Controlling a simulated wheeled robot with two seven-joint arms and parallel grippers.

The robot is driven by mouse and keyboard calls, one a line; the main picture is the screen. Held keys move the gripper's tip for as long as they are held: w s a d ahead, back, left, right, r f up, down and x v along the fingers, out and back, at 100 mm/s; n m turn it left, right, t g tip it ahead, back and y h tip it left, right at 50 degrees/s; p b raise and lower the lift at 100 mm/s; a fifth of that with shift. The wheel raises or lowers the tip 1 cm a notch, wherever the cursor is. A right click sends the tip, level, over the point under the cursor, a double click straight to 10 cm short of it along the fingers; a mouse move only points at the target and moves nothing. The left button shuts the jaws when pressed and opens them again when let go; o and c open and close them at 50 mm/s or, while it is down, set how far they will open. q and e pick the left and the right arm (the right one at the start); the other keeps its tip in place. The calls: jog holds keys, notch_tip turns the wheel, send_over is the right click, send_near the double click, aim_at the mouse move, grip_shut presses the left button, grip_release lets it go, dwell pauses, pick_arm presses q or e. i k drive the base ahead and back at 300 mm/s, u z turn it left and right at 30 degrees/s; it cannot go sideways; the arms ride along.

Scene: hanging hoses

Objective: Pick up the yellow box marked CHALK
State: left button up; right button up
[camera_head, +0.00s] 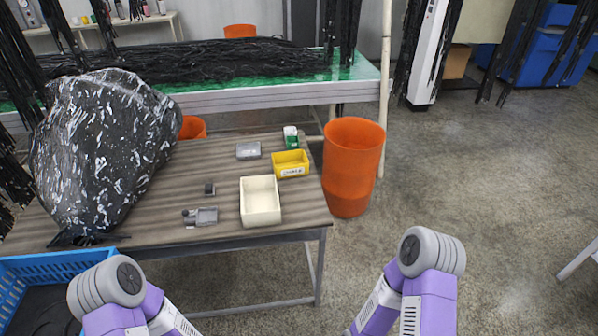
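A small yellow box (290,164) with a white label sits on the wooden table (160,226), near the table's right edge. The label appears to read CHALK. The box looks upright, and nothing covers it. Both my arms enter from the bottom of the view, left and right, with purple and grey links. Neither gripper shows in the view. Both visible arm parts are in front of the table, apart from the yellow box.
A cream tray (260,201) stands just in front of the yellow box. A green-and-white item (291,137) and a grey box (248,150) are behind it. An orange bin (351,165) stands right of the table. A large black bag (100,150) fills the table's left.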

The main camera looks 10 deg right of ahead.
aim_at(289, 159)
jog(key=z, duration=1.75)
jog(key=i, duration=2.7)
jog(key=u, duration=4.15)
